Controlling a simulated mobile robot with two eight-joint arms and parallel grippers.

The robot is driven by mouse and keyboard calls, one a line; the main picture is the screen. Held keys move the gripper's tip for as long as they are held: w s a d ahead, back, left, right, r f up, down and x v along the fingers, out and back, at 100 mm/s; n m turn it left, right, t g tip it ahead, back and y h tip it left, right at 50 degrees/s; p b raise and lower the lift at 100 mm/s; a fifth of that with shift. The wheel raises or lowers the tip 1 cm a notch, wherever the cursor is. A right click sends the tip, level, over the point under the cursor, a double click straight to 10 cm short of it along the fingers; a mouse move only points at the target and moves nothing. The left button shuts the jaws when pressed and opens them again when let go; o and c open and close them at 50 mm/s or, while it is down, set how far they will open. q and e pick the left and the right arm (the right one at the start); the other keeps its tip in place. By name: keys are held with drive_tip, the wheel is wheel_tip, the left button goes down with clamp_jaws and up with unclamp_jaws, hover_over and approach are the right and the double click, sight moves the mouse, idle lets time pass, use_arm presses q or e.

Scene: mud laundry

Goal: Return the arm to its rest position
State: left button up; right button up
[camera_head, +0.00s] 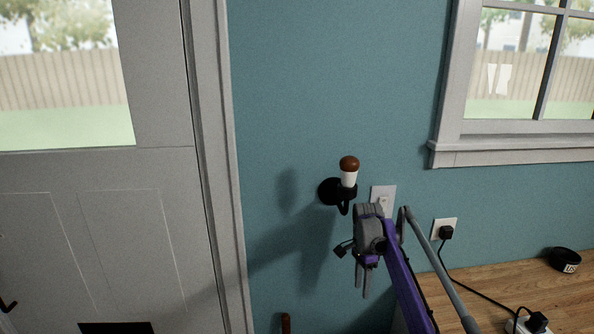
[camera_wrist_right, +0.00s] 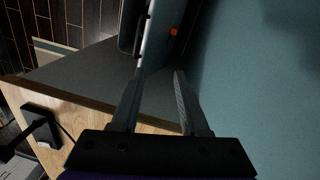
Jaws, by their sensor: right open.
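My right arm (camera_head: 405,280), purple and grey, reaches up from the lower right in the head view. Its gripper (camera_head: 362,290) hangs in front of the teal wall, fingers pointing down. In the right wrist view the two fingers of the gripper (camera_wrist_right: 160,85) are spread apart with nothing between them. The gripper is below a wall holder (camera_head: 335,192) that bears a white piece with a brown rounded top (camera_head: 349,163). My left gripper is in neither view.
A wall switch plate (camera_head: 384,197) is just behind the arm. A wooden counter (camera_head: 500,290) at lower right holds a black round container (camera_head: 565,260) and a power strip (camera_head: 524,325). A plug sits in an outlet (camera_head: 445,229). A door (camera_head: 90,220) is at left, a window at upper right.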

drive_tip(key=s+a+r+n+t, duration=0.15)
drive_tip(key=s+r+n, duration=0.25)
drive_tip(key=s, duration=0.4)
drive_tip(key=s+r+n+t, duration=0.2)
drive_tip(key=s+r+n, duration=0.15)
drive_tip(key=s, duration=0.45)
drive_tip(key=s+f+n+t, duration=0.2)
drive_tip(key=s+f+n, duration=0.1)
drive_tip(key=s, duration=0.7)
drive_tip(key=s+a+f+n+t, duration=0.1)
drive_tip(key=s+f+n, duration=0.3)
drive_tip(key=s, duration=0.7)
wheel_tip(320, 180, down, 3)
drive_tip(key=shift+a+r+t, duration=0.15)
drive_tip(key=shift+r+t, duration=0.05)
drive_tip(key=shift+t, duration=0.35)
drive_tip(key=shift+n, duration=0.25)
clamp_jaws()
